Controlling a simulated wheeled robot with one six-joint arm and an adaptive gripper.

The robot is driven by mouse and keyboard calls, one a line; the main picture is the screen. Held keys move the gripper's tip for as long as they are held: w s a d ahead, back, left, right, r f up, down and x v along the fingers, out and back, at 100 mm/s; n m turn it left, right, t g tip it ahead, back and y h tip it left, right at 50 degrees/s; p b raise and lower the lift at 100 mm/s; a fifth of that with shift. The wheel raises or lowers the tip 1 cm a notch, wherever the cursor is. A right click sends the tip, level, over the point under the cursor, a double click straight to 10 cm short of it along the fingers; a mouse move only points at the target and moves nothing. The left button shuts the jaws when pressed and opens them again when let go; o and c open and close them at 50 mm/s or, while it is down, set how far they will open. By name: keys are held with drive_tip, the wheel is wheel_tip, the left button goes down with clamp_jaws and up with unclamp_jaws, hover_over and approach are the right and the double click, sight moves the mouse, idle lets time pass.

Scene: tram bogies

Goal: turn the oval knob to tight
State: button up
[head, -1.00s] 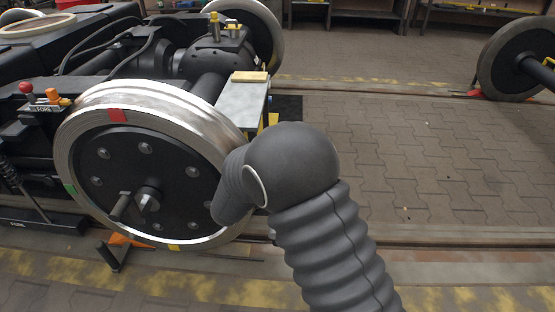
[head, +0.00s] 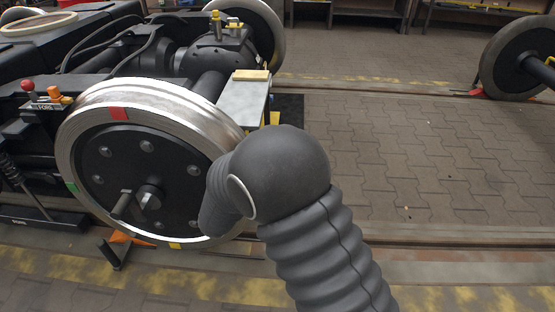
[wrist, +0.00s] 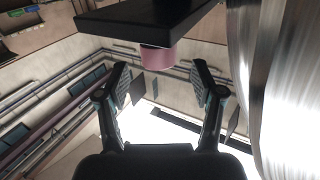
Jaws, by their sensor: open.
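My gripper (wrist: 160,70) is open and empty in the wrist view, its two fingers spread apart. A dull pink-red round piece (wrist: 158,58) hangs under a dark plate (wrist: 125,22), just beyond the fingertips and apart from them. I cannot tell whether this piece is the oval knob. In the head view, a red knob (head: 27,86) and an orange knob (head: 53,93) stand on a small labelled block at the left, behind the wheel. No knob there is clearly oval. My arm hides the gripper in the head view.
A large steel-rimmed wheel (head: 92,170) stands in front of the bogie, close to my arm. Its bright rim (wrist: 290,90) fills the right of the wrist view. An orange chock (head: 122,238) lies below it. The paved floor (head: 420,150) at the right is clear.

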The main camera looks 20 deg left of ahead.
drive_tip(key=v, duration=0.7)
drive_tip(key=shift+s, duration=0.2)
